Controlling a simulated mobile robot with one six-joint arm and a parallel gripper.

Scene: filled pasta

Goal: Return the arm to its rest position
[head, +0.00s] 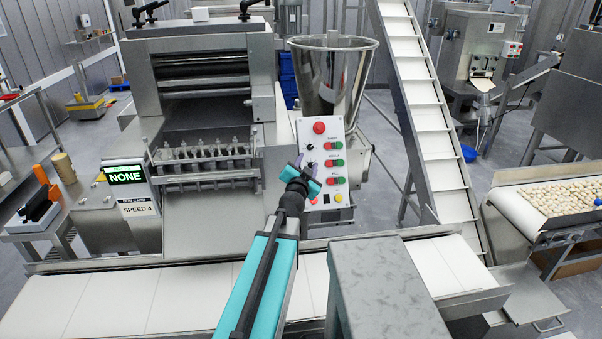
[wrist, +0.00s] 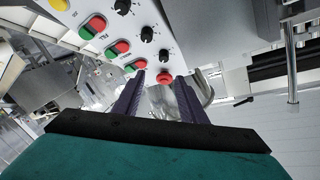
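My arm (head: 268,270) reaches forward over the white conveyor belt, teal and black, toward the machine's control panel. My gripper (head: 306,163) is in front of the left part of the white control panel (head: 325,192). In the wrist view my gripper (wrist: 159,90) shows two dark purple fingers, apart, with nothing held between them. The panel (wrist: 148,18) fills the upper middle there, with its red emergency knob (wrist: 164,77) near the fingertips. I cannot tell whether a finger touches the panel.
A white conveyor belt (head: 95,300) runs across the front. A grey metal block (head: 385,285) stands just right of my arm. The steel hopper (head: 332,75) rises behind the panel, and an inclined conveyor (head: 425,110) is to its right. A display (head: 125,174) reads NONE, above a SPEED 4 card.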

